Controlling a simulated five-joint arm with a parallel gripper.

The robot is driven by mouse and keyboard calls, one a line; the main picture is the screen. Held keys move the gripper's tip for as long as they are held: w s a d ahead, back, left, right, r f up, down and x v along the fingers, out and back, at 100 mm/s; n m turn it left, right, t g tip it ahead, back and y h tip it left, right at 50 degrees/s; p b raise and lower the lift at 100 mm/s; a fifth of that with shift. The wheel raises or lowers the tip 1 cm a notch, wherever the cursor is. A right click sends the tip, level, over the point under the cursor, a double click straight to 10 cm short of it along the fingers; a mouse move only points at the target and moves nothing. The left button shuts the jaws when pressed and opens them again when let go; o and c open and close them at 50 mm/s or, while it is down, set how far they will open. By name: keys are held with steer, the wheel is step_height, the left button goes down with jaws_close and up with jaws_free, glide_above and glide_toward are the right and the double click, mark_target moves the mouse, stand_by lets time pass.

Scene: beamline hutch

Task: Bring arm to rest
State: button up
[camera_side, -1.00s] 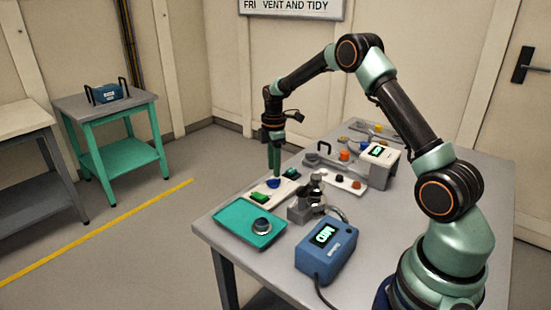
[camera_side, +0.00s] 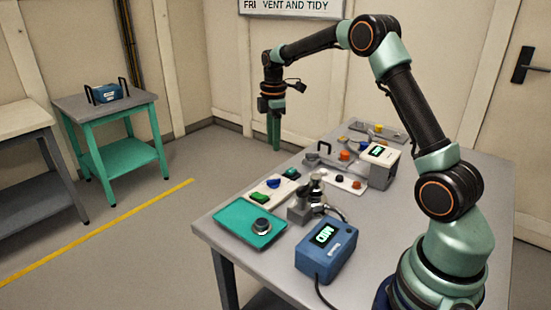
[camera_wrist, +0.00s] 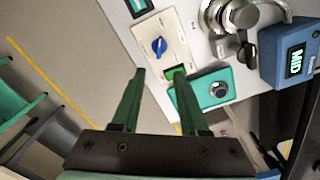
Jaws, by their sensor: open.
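My gripper (camera_side: 273,130) is raised above the far left edge of the grey table (camera_side: 364,243) in the side view. In the wrist view its two green fingers (camera_wrist: 157,75) are apart with nothing between them. Below it, a pale panel (camera_side: 262,202) carries a blue knob (camera_side: 273,183) and a green piece (camera_side: 259,197). The blue knob (camera_wrist: 159,46) and the green piece (camera_wrist: 176,73) also show in the wrist view, beyond the fingertips. My gripper touches nothing.
A teal tray (camera_side: 235,225) with a round metal part (camera_side: 261,225) lies at the front left. A blue box with a lit display (camera_side: 325,250) stands at the front. A metal fixture (camera_side: 308,205) and a white instrument (camera_side: 379,168) stand behind it. The air around my gripper is clear.

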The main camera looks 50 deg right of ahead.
steer(key=s+a+r+m+t, duration=0.2)
steer(key=s+a+r+m, duration=0.15)
steer(key=a+r, duration=0.3)
steer(key=s+a+r+m+t, duration=0.1)
steer(key=s+a+m, duration=0.3)
steer(key=s, duration=0.4)
steer(key=s+a+r+m+t, duration=0.2)
steer(key=s+a+m, duration=0.2)
steer(key=s, duration=0.4)
steer(key=shift+s+a, duration=0.3)
steer(key=shift+a, duration=0.3)
